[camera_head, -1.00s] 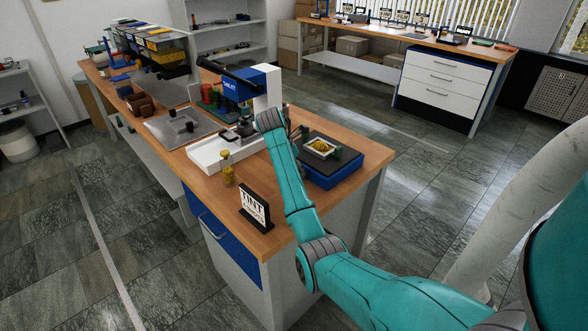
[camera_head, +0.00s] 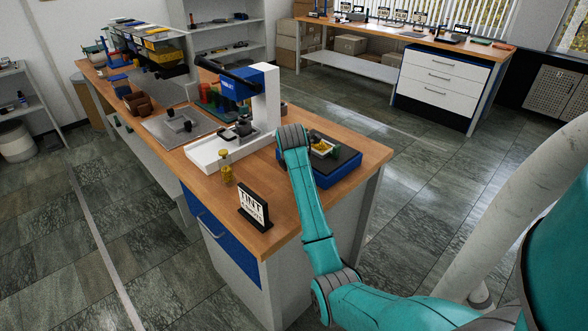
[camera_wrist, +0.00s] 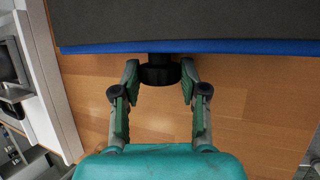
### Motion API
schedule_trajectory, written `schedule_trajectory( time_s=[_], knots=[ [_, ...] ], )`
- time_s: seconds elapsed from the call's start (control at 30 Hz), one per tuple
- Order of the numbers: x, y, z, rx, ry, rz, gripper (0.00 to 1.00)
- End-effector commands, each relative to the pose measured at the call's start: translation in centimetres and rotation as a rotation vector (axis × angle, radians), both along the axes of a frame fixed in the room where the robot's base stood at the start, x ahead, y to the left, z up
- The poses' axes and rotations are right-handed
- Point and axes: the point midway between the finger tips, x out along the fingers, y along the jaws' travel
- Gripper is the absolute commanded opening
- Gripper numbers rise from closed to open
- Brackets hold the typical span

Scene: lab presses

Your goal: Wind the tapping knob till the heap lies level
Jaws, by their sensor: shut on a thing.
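The tapping knob (camera_wrist: 160,74) is black and round and stands out from the blue edge of a dark-topped unit in the wrist view. My gripper (camera_wrist: 159,76) has one finger on each side of the knob and is shut on it. In the head view the blue unit (camera_head: 345,172) sits near the bench's right end. The heap's levelness cannot be told. My arm hides the knob and gripper there.
A blue and white press (camera_head: 262,97) stands on a white base left of my arm. A yellow-topped bottle (camera_head: 227,172) and a sign (camera_head: 254,207) stand near the bench's front edge. Bare wood lies below the knob in the wrist view.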

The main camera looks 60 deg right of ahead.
Motion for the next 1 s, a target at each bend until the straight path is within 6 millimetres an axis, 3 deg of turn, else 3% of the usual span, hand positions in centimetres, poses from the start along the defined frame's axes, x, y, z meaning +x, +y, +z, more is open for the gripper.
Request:
schedule_trajectory(
  time_s=[0.23, 0.27, 0.33, 0.73, 1.0],
  knots=[
    [0.0, 0.0, -0.1, 0.001, 0.0, -0.001, 0.08],
    [0.0, 0.0, -0.1, 0.001, 0.0, -0.001, 0.48],
    [0.0, 0.0, -0.1, 0.002, 0.001, -0.001, 0.66],
    [-0.1, 0.2, 0.4, 0.0, 0.0, 0.0, 0.67],
    [-1.0, 2.0, 4.0, -0.002, -0.002, 0.001, 0.67]
  ],
)
